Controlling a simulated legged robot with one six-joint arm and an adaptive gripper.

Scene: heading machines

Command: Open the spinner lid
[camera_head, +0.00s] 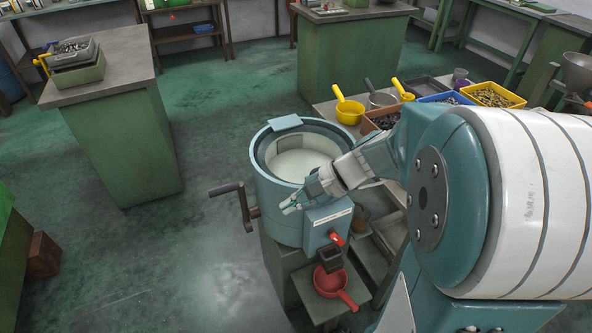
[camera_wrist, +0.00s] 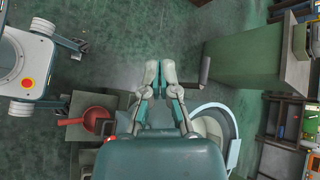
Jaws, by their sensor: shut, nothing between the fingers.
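The spinner (camera_head: 277,213) is a teal upright drum on a green stand in the head view. Its round top shows a pale cream inside within a grey-blue ring, with a light blue flat plate (camera_head: 286,122) at the far rim. I cannot tell which part is the lid. A crank handle (camera_head: 226,188) sticks out at its left. My gripper (camera_head: 291,203) is at the near side of the drum's top, fingers pointing left; contact cannot be told. In the wrist view my gripper (camera_wrist: 160,75) is shut and empty, and the spinner rim (camera_wrist: 234,130) is partly hidden behind my wrist.
A red pan (camera_head: 333,283) stands on a low shelf before the spinner, below a red switch (camera_head: 336,238). A table at the right holds yellow scoops (camera_head: 348,108) and bins of parts (camera_head: 492,95). A green bench (camera_head: 118,125) stands at the left. The floor left of the spinner is clear.

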